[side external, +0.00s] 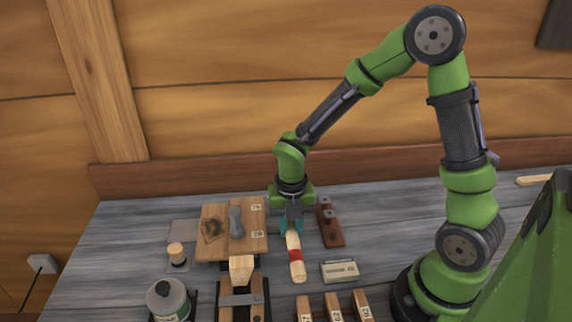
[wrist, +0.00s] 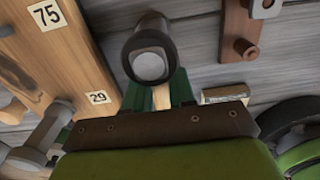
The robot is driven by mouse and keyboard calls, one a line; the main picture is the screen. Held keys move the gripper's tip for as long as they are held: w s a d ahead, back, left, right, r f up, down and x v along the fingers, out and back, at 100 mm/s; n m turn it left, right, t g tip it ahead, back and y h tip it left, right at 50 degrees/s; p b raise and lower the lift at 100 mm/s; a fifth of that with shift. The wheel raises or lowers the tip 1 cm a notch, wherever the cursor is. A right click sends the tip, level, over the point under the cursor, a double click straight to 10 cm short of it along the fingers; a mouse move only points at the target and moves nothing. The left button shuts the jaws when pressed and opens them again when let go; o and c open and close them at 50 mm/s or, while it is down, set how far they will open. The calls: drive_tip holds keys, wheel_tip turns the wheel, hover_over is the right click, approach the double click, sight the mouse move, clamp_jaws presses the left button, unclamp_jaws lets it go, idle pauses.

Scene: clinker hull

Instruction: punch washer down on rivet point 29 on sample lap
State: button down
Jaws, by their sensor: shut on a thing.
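The sample lap (side external: 212,240) is a pale wooden board with paper labels 75 (wrist: 46,13) and 29 (wrist: 98,97). A grey waisted metal piece (side external: 236,221) stands on it left of the labels; it also shows in the wrist view (wrist: 45,137). My gripper (side external: 291,226) is just right of the lap, shut on a hammer-like tool. Its wooden handle (side external: 293,250) with a red band slants toward the side camera. In the wrist view its dark head with a pale round face (wrist: 149,66) lies beyond the fingers. I cannot make out the washer or the rivet tip.
A brown rack (side external: 331,230) stands right of my gripper. A small labelled box (side external: 339,271) and several labelled wooden blocks (side external: 335,308) are in front. A jar (side external: 167,299), a stopper-like piece (side external: 176,253) and a wooden block (side external: 241,269) stand at left and front.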

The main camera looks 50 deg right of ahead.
drive_tip(key=shift+r, duration=0.15)
drive_tip(key=shift+r, duration=4)
drive_tip(key=c, duration=1.7)
unclamp_jaws()
clamp_jaws()
drive_tip(key=shift+a, duration=0.1)
